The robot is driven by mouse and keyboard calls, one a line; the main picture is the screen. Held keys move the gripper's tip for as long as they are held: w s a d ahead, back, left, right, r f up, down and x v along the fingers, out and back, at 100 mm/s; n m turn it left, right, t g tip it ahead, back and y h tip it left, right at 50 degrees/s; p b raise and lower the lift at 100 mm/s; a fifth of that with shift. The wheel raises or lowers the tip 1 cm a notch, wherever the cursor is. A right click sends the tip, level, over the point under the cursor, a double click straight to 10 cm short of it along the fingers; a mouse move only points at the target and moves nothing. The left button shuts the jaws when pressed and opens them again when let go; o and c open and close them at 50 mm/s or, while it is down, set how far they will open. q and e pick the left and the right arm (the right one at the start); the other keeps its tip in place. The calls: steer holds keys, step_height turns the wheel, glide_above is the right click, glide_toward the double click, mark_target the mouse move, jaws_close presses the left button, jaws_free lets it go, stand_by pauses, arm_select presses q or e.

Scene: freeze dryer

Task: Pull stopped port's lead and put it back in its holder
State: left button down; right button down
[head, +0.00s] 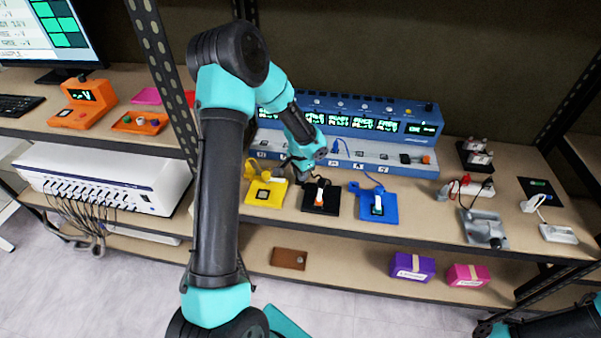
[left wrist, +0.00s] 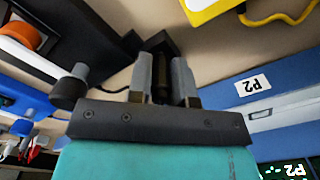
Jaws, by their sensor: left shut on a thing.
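A long blue instrument (head: 350,122) with several lit port displays stands at the back of the bench. A pale strip with port labels runs along its front. In front lie a yellow holder (head: 262,198), a black holder (head: 311,207) and a blue holder (head: 378,211). My left gripper (head: 302,178) is low between the strip and the black holder. In the left wrist view, my left gripper (left wrist: 163,75) is shut on a black lead plug (left wrist: 160,68). A "P2" label (left wrist: 252,85) shows to its right. My right gripper (head: 487,327) is only partly visible at the bottom right.
Orange devices (head: 84,103) and a white instrument (head: 110,180) are at the left. A metal tray (head: 484,229) and a power strip (head: 465,188) are to the right. Purple (head: 412,267) and pink (head: 467,275) boxes sit on the lower shelf. Loose cables lie near the holders.

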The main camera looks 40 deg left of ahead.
arm_select(q)
steer(key=c, duration=0.9)
jaws_free()
steer(key=shift+c, duration=0.2)
step_height(320, 180, up, 17)
steer(key=shift+r, duration=0.2)
